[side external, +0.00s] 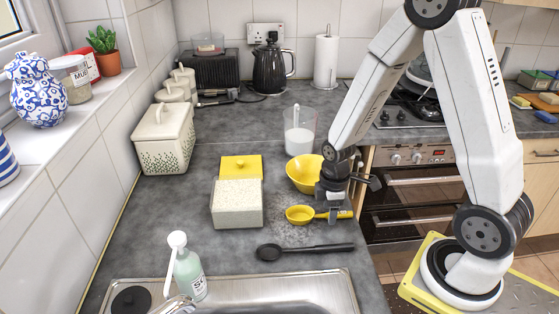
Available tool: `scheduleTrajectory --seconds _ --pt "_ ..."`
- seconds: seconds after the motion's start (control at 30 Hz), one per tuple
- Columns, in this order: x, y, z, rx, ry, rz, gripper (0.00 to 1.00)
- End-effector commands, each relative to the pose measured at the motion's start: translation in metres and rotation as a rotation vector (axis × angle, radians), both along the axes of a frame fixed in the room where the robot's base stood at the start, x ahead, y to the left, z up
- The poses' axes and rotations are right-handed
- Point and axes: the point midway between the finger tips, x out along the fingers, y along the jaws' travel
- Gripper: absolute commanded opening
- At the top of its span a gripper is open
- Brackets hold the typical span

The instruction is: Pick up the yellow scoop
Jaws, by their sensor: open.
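The yellow scoop (299,214) lies on the grey worktop, its round bowl to the left and its handle running right. My gripper (333,217) points down over the scoop's handle, with its fingers open and hiding part of it. Whether the fingers touch the handle or stand astride it, I cannot tell. The handle's end shows just right of the fingers.
A yellow bowl (302,173) stands right behind the scoop, partly hidden by my wrist. A rice-filled container (237,214) is to the left. A black spoon (305,250) lies in front, before the sink (290,282). A measuring jug (299,138) stands farther back.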

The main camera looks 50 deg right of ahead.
Motion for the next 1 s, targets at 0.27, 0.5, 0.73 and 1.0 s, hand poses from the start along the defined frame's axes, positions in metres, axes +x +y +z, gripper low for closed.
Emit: scheduleTrajectory --seconds 0.27,0.5,0.73,1.0 --pt "0.0002 0.0001 -0.0065 0.0 -0.001 0.0 0.66" --pt "0.0001 0.0001 -0.0063 0.0 -0.001 0.0 0.66" --pt "0.0 0.0001 -0.0062 -0.001 -0.001 0.0 0.44" --pt "0.0001 0.0001 -0.0062 -0.001 -0.001 0.0 0.0"
